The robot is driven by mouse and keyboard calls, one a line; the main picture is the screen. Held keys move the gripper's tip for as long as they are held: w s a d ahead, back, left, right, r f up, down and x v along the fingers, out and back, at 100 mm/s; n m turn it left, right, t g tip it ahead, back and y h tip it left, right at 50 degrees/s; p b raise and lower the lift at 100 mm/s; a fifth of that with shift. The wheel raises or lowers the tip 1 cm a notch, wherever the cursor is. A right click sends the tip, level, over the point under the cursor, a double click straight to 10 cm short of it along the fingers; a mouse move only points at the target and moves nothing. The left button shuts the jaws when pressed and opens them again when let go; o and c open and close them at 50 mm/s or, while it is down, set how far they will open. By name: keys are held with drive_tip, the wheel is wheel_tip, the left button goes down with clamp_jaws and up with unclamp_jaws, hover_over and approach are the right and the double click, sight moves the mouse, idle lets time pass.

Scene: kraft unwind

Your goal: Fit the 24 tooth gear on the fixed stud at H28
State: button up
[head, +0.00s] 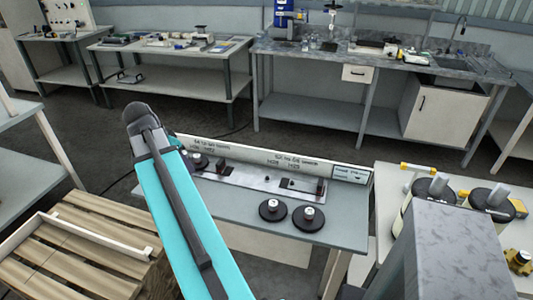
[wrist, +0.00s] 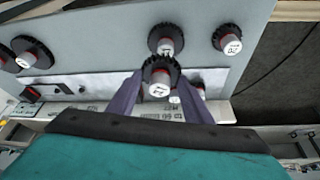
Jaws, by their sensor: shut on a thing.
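In the wrist view my gripper (wrist: 158,98) is shut on a dark toothed gear (wrist: 150,72) with a red collar and a white-topped hub. The number on its hub is too small to read surely. The gear appears over the pale metal plate (wrist: 110,83) along the label strip; whether it touches the plate or a stud cannot be told. The stud under it is hidden. In the head view my arm covers the gripper. The plate (head: 255,184) there has a white label board (head: 270,160) behind it, with small H-number print.
Two dark gears (head: 274,209) (head: 308,216) lie on the grey bench (head: 345,230). In the wrist view, two more gears (wrist: 166,41) (wrist: 229,38) lie beyond the held one. A red-topped block (wrist: 32,94) stands on the plate. A wooden pallet (head: 95,235) is at the left.

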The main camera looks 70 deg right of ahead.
drive_tip(key=s+d+m+g+y+p, duration=0.1)
drive_tip(key=s+d+m, duration=0.5)
drive_tip(key=s, duration=0.6)
drive_tip(key=s+d+m+g+y+p, duration=0.1)
drive_tip(key=s+d+m, duration=0.5)
drive_tip(key=s, duration=0.7)
drive_tip(key=shift+d+g+y, duration=0.6)
drive_tip(key=shift+d+g, duration=0.1)
drive_tip(key=shift+d, duration=0.35)
drive_tip(key=shift+f, duration=0.1)
drive_tip(key=shift+s+f+b, duration=0.1)
drive_tip(key=shift+f+b, duration=1.2)
drive_tip(key=shift+f, duration=0.8)
drive_tip(key=shift+f, duration=0.15)
drive_tip(key=shift+f+m+b, duration=0.3)
drive_tip(key=shift+f+b, duration=0.3)
drive_tip(key=shift+f, duration=0.5)
drive_tip(key=shift+f, duration=0.25)
drive_tip(key=o, duration=1.5)
